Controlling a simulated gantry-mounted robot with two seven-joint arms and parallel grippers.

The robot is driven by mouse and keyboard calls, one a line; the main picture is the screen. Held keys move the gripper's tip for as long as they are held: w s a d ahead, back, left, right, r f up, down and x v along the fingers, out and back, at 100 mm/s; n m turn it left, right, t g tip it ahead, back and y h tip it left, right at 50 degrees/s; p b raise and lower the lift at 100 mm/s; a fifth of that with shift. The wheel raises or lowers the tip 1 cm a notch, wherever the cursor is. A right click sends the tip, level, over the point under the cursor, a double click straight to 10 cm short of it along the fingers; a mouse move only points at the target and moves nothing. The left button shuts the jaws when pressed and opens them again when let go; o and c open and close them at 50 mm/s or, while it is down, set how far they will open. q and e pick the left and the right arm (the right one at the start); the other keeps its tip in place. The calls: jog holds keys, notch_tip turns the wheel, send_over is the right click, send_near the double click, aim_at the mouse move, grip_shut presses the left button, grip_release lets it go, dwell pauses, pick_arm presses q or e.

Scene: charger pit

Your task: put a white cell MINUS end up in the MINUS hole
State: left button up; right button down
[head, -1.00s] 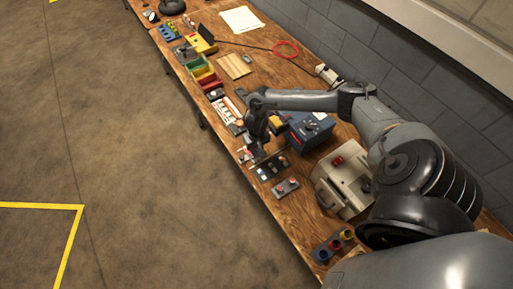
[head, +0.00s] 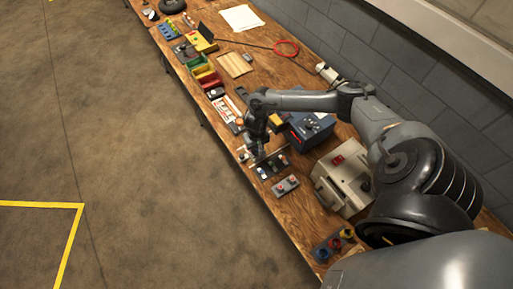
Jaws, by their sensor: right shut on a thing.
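My right gripper (head: 256,154) points down at the left end of a dark block with round spots on its top (head: 272,166), close to the table's front edge. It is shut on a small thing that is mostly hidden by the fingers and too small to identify. A pale spot shows on the block just below the fingers. I cannot tell whether the held thing touches the block, or which hole is MINUS. A white and orange tray (head: 226,108) lies further along the table, but its contents are too small to make out. My left gripper is not in view.
A small grey box with red buttons (head: 286,186) lies near the block. A blue box (head: 311,130) and a large beige unit (head: 343,177) stand behind. Coloured bins (head: 205,75) and a wooden board (head: 235,65) lie further along the wooden table (head: 292,215).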

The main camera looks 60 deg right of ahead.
jog(key=shift+f+p, duration=0.2)
jog(key=shift+p, duration=0.1)
dwell(0.4)
jog(key=c, duration=0.9)
grip_release()
jog(key=shift+r+p, duration=0.3)
jog(key=shift+p, duration=0.05)
notch_tip(320, 180, up, 3)
jog(key=p, duration=0.4)
jog(key=shift+r, duration=0.15)
jog(key=shift+r+p, duration=1.55)
jog(key=shift+p, duration=0.8)
jog(key=shift+a, duration=0.1)
